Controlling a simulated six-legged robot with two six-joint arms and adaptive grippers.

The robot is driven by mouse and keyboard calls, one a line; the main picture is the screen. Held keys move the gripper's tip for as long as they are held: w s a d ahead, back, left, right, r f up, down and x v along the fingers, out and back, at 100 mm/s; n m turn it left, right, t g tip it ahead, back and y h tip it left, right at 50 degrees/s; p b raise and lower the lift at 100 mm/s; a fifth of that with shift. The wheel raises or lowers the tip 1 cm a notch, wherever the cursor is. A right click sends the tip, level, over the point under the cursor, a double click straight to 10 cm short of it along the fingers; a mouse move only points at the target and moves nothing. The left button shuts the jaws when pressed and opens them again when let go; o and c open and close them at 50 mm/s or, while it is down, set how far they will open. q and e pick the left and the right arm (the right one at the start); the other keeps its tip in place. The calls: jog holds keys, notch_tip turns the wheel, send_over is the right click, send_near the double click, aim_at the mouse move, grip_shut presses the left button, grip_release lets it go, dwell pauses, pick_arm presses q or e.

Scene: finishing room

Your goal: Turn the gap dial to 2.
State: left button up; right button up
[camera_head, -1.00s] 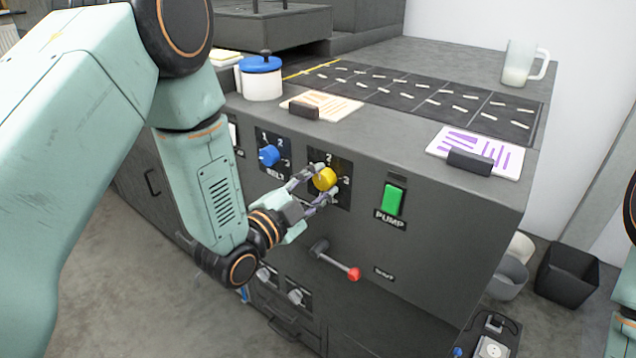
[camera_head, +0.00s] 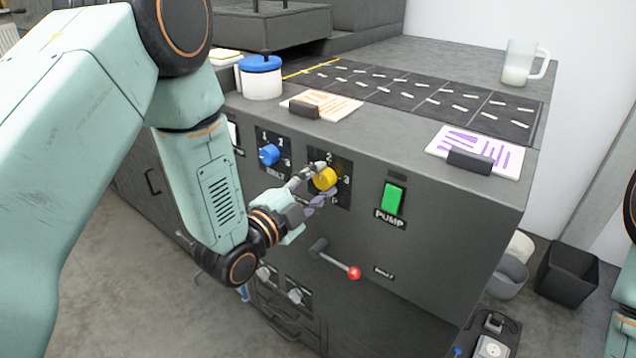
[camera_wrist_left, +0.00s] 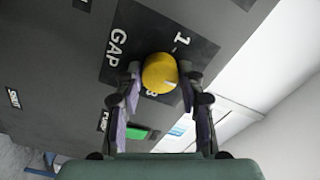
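The yellow gap dial (camera_head: 325,179) sits on a black plate on the machine's front face. In the head view, a 2 shows above it and a 3 to its right. The left wrist view shows the dial (camera_wrist_left: 160,73) with GAP, 1 and 3 around it. A small white mark lies between dial and 1; I cannot tell whether it belongs to the dial. My left gripper (camera_head: 327,181) has its fingers on either side of the dial. In the wrist view, the fingers (camera_wrist_left: 161,76) look spread, with a slight gap at the right finger. My right gripper is out of view.
A blue belt dial (camera_head: 269,155) is to the left. A green pump switch (camera_head: 393,198) is to the right, and a red-knobbed lever (camera_head: 354,272) is below. Cards, a blue-lidded jar (camera_head: 262,79) and a mug (camera_head: 520,63) stand on top.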

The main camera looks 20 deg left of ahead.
pick_arm(q)
jog(key=o, duration=0.4)
jog(key=shift+c, duration=0.2)
jog(key=v, duration=1.2)
dwell(0.4)
